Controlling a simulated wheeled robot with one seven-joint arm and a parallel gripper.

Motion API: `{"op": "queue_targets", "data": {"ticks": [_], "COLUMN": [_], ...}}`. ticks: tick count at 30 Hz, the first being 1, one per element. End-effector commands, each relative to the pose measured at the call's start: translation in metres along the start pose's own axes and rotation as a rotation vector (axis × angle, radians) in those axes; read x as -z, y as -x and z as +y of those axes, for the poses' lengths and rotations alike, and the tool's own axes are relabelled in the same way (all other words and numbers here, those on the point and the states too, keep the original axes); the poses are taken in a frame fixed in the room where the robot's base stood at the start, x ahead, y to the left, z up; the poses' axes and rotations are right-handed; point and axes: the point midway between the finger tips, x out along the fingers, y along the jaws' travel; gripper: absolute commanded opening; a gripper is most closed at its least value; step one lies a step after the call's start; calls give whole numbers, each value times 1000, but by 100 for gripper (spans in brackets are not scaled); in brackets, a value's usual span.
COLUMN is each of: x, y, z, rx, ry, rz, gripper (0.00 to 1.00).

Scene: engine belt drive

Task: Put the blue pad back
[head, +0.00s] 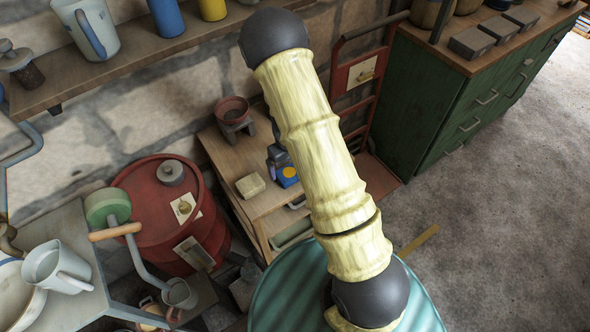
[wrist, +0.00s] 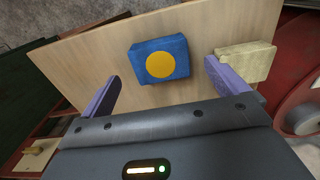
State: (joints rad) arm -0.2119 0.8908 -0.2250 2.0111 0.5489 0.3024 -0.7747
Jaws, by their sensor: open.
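The blue pad (head: 289,178) has a yellow disc on its face. It is on the wooden top of a small drawer cabinet (head: 222,157), partly hidden by my arm in the head view. In the wrist view the blue pad (wrist: 138,73) lies flat ahead of my gripper (wrist: 162,72). My gripper's purple fingers are spread wide, one to each side of the pad in the picture, with nothing held. The pad looks apart from both fingers. In the head view my arm hides most of my gripper.
A pale yellow block (head: 250,186) lies left of the pad; in the wrist view this block (wrist: 247,62) is close by the right finger. A reddish pot (head: 232,112) stands at the cabinet's back. A red drum (head: 160,215) stands left; a green cabinet (head: 425,110) stands right.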

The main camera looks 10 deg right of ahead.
Motion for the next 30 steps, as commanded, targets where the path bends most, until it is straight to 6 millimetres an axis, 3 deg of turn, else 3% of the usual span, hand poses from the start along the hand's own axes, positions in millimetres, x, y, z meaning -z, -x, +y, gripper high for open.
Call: {"op": "queue_targets", "data": {"ticks": [6,12,30], "x": [1,1,0], "y": [40,66,72], "z": [0,0,0], "rx": [-1,0,0], "ry": [2,1,1], "rz": [4,2,-1], "gripper": [98,98,98]}}
